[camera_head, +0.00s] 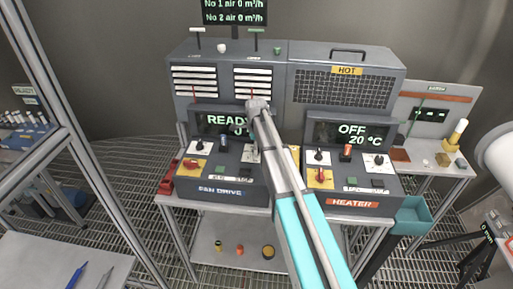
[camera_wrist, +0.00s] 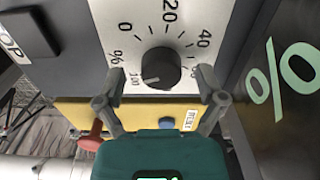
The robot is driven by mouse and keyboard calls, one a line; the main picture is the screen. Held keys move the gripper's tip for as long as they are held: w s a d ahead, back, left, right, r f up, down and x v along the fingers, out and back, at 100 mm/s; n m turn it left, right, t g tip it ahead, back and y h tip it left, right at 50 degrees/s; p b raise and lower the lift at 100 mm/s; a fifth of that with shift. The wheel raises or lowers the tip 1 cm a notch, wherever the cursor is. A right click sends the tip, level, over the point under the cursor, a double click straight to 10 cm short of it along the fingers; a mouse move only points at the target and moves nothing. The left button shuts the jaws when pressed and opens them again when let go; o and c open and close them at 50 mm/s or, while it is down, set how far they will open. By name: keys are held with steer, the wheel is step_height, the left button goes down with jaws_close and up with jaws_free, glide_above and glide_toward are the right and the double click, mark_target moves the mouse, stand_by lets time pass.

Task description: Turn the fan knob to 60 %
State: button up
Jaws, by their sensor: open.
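The fan knob (camera_wrist: 160,66) is a round dark knob on a white dial plate, with 0, 20, 40 and 100 readable around it. A pale mark shows at its lower left edge, on the 100 side; its exact setting is hard to tell. My gripper (camera_wrist: 160,80) is open, with one finger on each side of the knob and visible gaps between. Contact is not visible. In the head view my arm covers most of the knob area on the fan drive panel (camera_head: 222,191). The fan display (camera_head: 222,121) reads READY, with its lower line partly hidden.
A yellow plate with a red knob (camera_wrist: 91,137) and a blue button (camera_wrist: 165,122) lies close to the fingers. A dark switch (camera_wrist: 30,35) is at upper left. The heater panel (camera_head: 350,202) stands right of my arm; its display (camera_head: 349,133) reads OFF 20 °C.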

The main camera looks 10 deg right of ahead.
steer(key=shift+n, duration=0.5)
